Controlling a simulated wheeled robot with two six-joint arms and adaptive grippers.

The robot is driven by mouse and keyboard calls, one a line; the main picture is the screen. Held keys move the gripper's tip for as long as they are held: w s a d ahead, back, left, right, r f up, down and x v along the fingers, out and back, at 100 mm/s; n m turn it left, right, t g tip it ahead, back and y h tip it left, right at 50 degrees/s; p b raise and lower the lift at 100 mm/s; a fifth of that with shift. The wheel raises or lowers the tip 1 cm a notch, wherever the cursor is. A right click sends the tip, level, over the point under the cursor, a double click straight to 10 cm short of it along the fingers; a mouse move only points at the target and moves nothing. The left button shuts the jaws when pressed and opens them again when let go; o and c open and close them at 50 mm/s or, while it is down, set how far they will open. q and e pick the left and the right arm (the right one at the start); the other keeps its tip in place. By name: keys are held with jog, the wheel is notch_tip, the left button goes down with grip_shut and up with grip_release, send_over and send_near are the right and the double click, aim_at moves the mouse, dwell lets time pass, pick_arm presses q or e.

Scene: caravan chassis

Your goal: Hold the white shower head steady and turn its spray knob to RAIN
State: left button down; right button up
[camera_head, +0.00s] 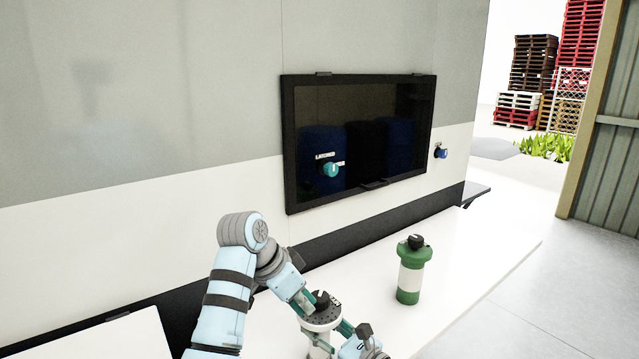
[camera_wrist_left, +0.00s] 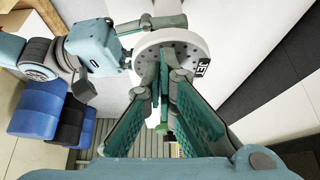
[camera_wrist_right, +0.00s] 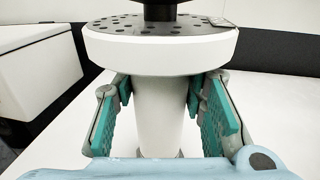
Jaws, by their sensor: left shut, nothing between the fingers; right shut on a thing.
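The white shower head stands upright, its round perforated face (camera_head: 322,318) upward, at the bottom of the head view. Its black spray knob (camera_head: 321,298) rises from the face; the right wrist view shows its lower part (camera_wrist_right: 160,10). A label reading JET (camera_wrist_left: 203,67) is on the rim in the left wrist view; I cannot read a RAIN label. My right gripper (camera_wrist_right: 160,105) is shut around the white handle (camera_wrist_right: 160,125) below the face. My left gripper (camera_wrist_left: 163,85) is shut and empty beside the face. Its fingers hide the knob in the left wrist view.
A green and white canister (camera_head: 411,280) with a black top stands on the white counter (camera_head: 460,270), right of the shower head. Behind is the caravan wall with a dark window (camera_head: 360,130), a teal knob (camera_head: 331,169) and a blue knob (camera_head: 440,152). The counter's right part is clear.

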pick_arm(q)
jog(key=shift+w+d, duration=0.1)
jog(key=shift+w, duration=0.05)
jog(key=shift+w, duration=0.1)
dwell(0.4)
jog(key=shift+w+a, duration=0.45)
jog(key=shift+a, duration=0.1)
jog(key=shift+w+a, duration=0.15)
jog(key=shift+w, duration=0.25)
jog(key=shift+a, duration=0.1)
notch_tip(320, 180, up, 6)
jog(key=shift+a, duration=0.3)
dwell(0.4)
